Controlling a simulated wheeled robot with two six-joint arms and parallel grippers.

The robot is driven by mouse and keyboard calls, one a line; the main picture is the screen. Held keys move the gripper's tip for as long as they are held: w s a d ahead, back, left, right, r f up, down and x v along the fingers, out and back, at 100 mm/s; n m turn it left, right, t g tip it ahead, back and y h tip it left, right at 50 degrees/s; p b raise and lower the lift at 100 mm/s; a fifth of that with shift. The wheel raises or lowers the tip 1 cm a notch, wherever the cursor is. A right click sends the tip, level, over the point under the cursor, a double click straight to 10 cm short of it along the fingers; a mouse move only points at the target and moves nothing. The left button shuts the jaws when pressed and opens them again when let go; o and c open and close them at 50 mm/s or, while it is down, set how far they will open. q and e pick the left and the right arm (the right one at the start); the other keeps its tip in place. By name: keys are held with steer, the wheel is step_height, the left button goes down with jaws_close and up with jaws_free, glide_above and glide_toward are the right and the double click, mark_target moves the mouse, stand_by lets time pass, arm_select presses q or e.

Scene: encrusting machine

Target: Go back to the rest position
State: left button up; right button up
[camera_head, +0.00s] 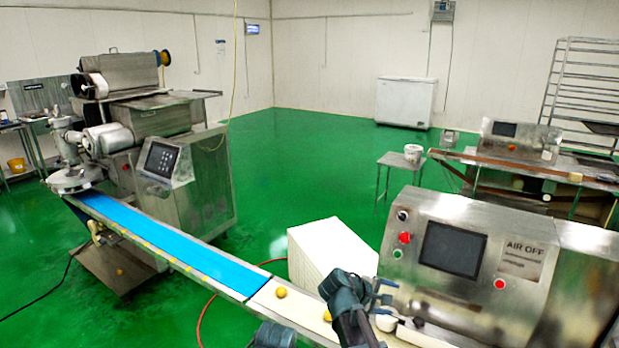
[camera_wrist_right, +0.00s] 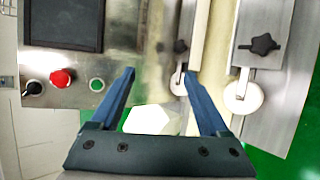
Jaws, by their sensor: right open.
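My right gripper (camera_head: 380,292) is in the lower middle of the head view, in front of the steel machine with the dark screen. Its blue fingers are spread apart and empty. In the right wrist view the open right gripper (camera_wrist_right: 156,75) points at the machine's front panel and rollers, with nothing between the fingertips. A dark arm part of mine shows at the bottom edge of the head view. My left gripper itself does not show.
The conveyor (camera_head: 190,247) runs from the encrusting machine (camera_head: 150,120) toward the control machine (camera_head: 465,250). Yellow dough balls (camera_head: 281,292) lie on its pale end. A white box (camera_head: 330,252) stands behind my right gripper. Open green floor (camera_head: 300,150) lies beyond.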

steer(key=s+a+f+m+g+y, duration=0.3)
steer(key=s+f+m+y, duration=0.3)
steer(key=s, duration=0.4)
steer(key=s+a+f+g+y, duration=0.2)
steer(key=s+a+f, duration=0.1)
steer(key=s+a, duration=0.9)
steer(key=a, duration=0.4)
steer(key=shift+s+a, duration=0.15)
